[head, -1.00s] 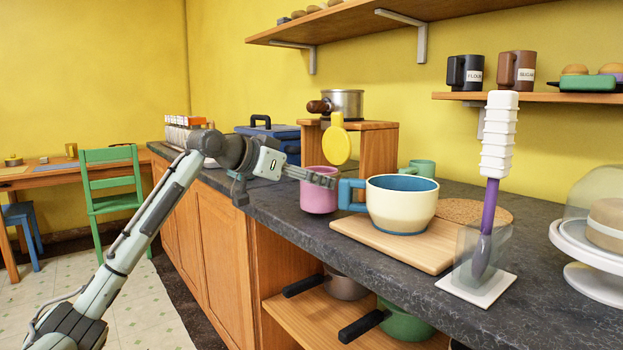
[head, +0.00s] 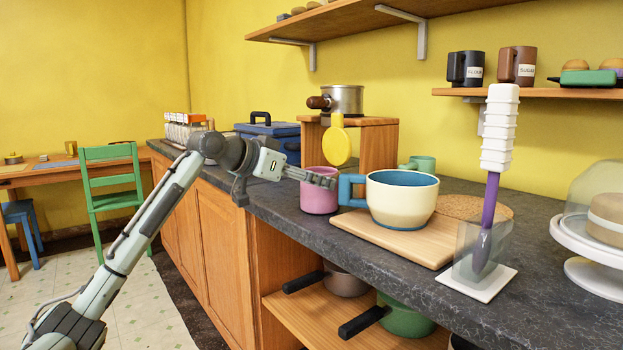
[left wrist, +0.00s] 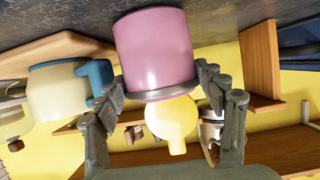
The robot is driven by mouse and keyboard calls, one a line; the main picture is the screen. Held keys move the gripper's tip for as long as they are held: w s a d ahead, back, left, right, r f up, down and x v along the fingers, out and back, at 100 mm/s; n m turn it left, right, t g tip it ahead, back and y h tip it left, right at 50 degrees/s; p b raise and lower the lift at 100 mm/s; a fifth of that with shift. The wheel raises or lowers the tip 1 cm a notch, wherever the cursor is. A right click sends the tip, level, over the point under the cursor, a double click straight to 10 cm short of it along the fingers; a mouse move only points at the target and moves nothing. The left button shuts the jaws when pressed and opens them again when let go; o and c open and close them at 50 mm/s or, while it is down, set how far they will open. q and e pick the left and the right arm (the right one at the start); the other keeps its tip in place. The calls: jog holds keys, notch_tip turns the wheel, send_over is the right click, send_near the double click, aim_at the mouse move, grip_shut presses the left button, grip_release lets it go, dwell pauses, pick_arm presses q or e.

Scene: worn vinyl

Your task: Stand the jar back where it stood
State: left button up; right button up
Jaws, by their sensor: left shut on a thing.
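The pink jar (head: 319,193) is upright at the counter's front edge in the head view, just left of the cream mug. My left gripper (head: 334,182) is shut on it, with the fingers across its upper part. In the left wrist view, which is upside down, the pink jar (left wrist: 155,55) sits between the two fingers of my left gripper (left wrist: 162,88). Its base is at the dark counter (left wrist: 50,20); I cannot tell whether it touches. My right gripper is not in view.
A cream mug with a blue handle (head: 402,203) stands close right on a wooden board (head: 432,250). A yellow round piece (head: 337,147) is behind the jar by a wooden riser (head: 378,150).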

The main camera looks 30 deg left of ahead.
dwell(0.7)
pick_arm(q)
jog(key=o, duration=1.9)
jog(key=shift+f, duration=0.1)
jog(key=shift+o, duration=0.2)
jog(key=shift+f, duration=0.3)
jog(key=shift+r, duration=0.15)
jog(key=shift+s, duration=0.1)
jog(key=shift+s+a+r+b, duration=0.25)
jog(key=shift+s+r+b, duration=0.05)
jog(key=shift+s, duration=0.25)
jog(key=b+v, duration=0.1)
jog(key=v, duration=0.5)
jog(key=shift+s+b, duration=0.25)
jog(key=shift+b, duration=0.1)
jog(key=shift+s+a+r, duration=0.1)
jog(key=shift+r, duration=0.1)
